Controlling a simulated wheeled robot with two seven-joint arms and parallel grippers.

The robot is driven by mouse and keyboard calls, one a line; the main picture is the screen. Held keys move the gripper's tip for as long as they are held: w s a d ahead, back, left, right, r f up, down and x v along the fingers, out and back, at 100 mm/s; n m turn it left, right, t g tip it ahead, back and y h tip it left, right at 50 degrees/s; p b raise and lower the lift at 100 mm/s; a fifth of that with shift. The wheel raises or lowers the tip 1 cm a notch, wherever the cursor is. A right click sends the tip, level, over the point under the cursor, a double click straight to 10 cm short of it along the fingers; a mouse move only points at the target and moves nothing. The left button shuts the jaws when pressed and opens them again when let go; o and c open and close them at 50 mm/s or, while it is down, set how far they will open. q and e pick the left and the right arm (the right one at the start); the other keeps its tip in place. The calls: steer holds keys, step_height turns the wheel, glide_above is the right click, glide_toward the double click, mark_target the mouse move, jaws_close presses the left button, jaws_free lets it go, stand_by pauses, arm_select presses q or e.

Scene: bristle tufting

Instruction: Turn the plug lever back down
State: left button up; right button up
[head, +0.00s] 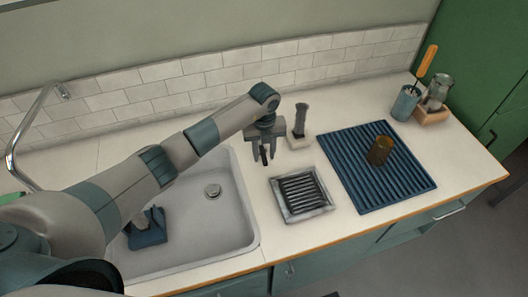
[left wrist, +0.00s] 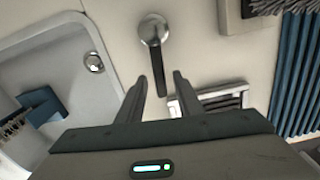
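The plug lever is a dark bar (left wrist: 158,72) on a round metal base (left wrist: 154,29), set in the counter just right of the sink. In the left wrist view the bar points from the base toward my gripper. My left gripper (left wrist: 159,85) is open, with a finger on each side of the bar's end and a visible gap to both. In the head view this gripper (head: 265,159) hangs over the strip beside the sink and hides most of the lever. The sink drain (head: 213,190) also shows in the left wrist view (left wrist: 94,62). My right gripper is out of view.
A slatted tray (head: 330,206) lies to the right, and a brush (head: 301,120) stands in a holder behind it. A ribbed blue mat (head: 408,190) carries an amber glass (head: 379,151). A blue caddy (head: 147,234) sits in the sink (head: 237,222).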

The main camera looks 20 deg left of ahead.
arm_select(q)
jaws_close()
steer(key=shift+w, duration=0.1)
steer(key=shift+w+d+n, duration=0.2)
steer(key=shift+d+n, duration=0.2)
steer(key=shift+n, duration=0.3)
jaws_free()
